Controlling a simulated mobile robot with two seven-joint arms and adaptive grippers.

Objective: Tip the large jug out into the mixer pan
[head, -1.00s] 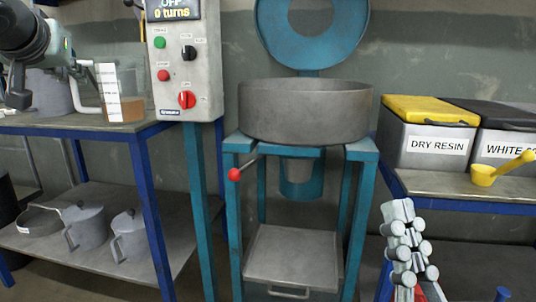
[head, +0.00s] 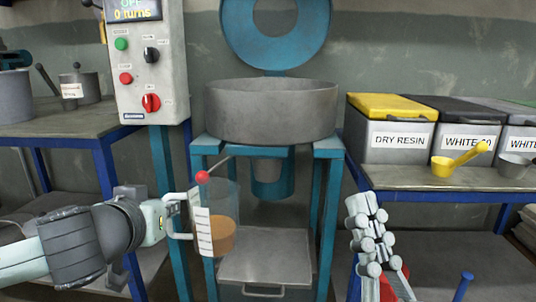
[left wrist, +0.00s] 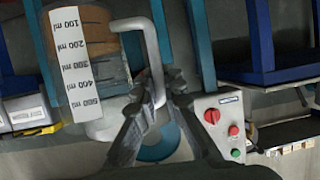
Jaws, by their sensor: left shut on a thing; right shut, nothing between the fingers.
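A clear large jug (head: 222,236) with a white scale strip and brown contents stands in front of the blue mixer frame in the head view. My left gripper (head: 172,217) is shut on the jug's pale handle, left of the jug. In the left wrist view the jug (left wrist: 103,100) fills the upper left and the gripper (left wrist: 155,100) closes on its handle. The jug is upright and below the level of the grey mixer pan (head: 270,112). The pan's inside is hidden by its wall. My right gripper (head: 362,205) is shut and empty, right of the mixer.
A raised blue lid (head: 275,62) stands behind the pan. A red-knobbed lever (head: 203,177) sticks out at the frame's front left, close to the jug. The control box (head: 150,60) stands left of the pan. A table with bins (head: 393,133) is at right.

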